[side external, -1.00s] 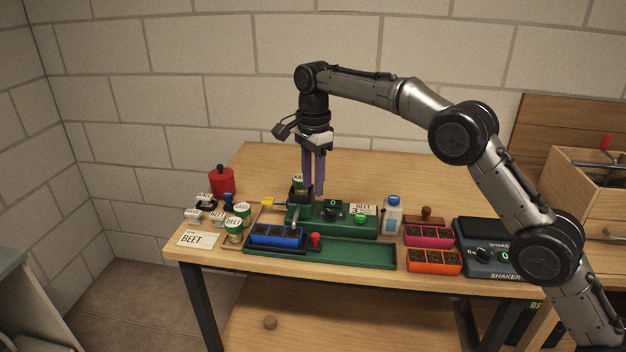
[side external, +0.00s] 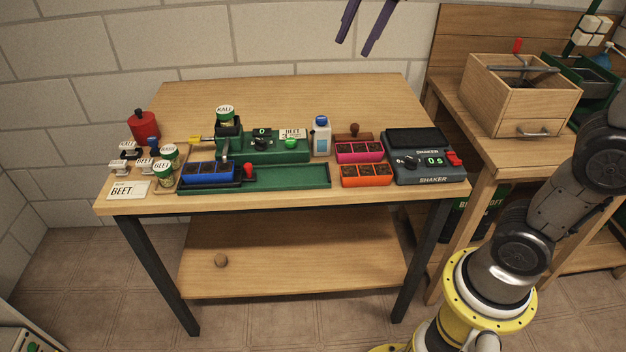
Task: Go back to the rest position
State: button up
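My gripper (side external: 357,48) shows only as two purple fingers at the top edge, high above the back right of the wooden table (side external: 280,103). The fingers are apart with nothing between them, and the rest of the gripper is out of the picture. A tin with a KALE lid (side external: 225,114) stands upright in the dark holder on the green machine (side external: 262,148), well away from the fingers. My arm's lower links stand at the right.
A blue seedling tray (side external: 208,181) sits at the left of the green track (side external: 290,177). Pink (side external: 359,159) and orange (side external: 367,182) trays, a white bottle (side external: 320,136) and a shaker (side external: 420,165) stand to the right. A wooden box (side external: 510,105) is on the side bench. The table's back is clear.

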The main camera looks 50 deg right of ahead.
jog(key=s+d+f+n+t, duration=0.1)
jog(key=s+f+n, duration=1.3)
jog(key=s+f, duration=0.2)
jog(key=shift+s+d, duration=0.2)
jog(key=shift+s, duration=0.05)
jog(key=shift+r, duration=0.1)
dwell(0.7)
